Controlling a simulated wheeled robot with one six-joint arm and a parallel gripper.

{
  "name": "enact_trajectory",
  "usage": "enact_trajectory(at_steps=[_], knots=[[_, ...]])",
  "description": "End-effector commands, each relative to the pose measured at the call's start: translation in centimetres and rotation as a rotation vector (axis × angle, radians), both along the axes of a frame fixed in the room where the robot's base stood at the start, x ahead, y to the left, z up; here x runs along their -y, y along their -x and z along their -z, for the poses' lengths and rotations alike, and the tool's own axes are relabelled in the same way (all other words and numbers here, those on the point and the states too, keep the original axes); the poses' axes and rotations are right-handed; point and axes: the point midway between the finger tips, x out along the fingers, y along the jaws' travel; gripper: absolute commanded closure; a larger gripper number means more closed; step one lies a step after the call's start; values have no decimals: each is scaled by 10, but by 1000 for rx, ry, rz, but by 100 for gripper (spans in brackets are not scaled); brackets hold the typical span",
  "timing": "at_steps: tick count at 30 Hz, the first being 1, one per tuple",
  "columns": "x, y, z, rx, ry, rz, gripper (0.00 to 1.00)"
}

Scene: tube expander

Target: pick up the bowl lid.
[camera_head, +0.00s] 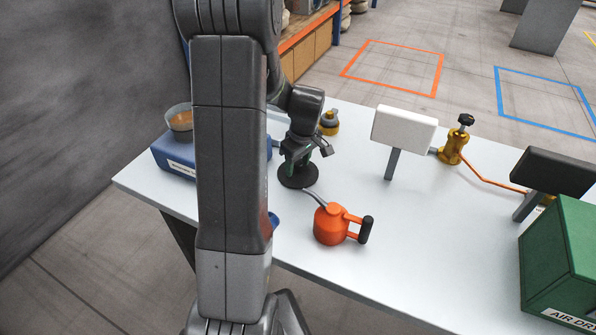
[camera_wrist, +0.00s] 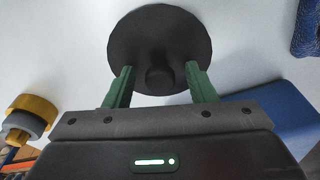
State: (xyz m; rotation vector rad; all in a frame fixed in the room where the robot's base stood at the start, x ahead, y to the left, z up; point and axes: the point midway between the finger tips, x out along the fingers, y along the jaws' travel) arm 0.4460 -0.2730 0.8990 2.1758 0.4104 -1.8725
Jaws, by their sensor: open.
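The bowl lid is a round black disc (camera_wrist: 160,40) with a small raised knob in its middle, lying flat on the white table. It also shows in the head view as a dark disc (camera_head: 298,178) under my gripper. My gripper (camera_wrist: 160,76) has two green fingers, apart, one on each side of the knob as seen from the wrist. The fingers appear above the lid, and nothing is held between them. Whether they touch the lid cannot be told. In the head view my gripper (camera_head: 298,160) points down at the lid.
An orange oil can (camera_head: 332,224) with a black handle stands just in front of the lid. A gold and grey fitting (camera_head: 329,122) stands behind. A blue box (camera_head: 172,158) with a bowl (camera_head: 180,122) is at left. A white panel (camera_head: 404,128) stands to the right.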

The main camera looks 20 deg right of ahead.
Motion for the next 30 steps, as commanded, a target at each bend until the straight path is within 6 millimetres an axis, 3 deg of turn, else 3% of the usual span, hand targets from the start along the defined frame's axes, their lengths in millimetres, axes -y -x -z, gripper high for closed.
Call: enact_trajectory(at_steps=[7, 14, 23, 30], knots=[[0, 0, 1, 0, 0, 0, 51], [0, 0, 1, 0, 0, 0, 96], [0, -1, -2, 2, 1, 0, 98], [1, -1, -38, 6, 3, 0, 98]])
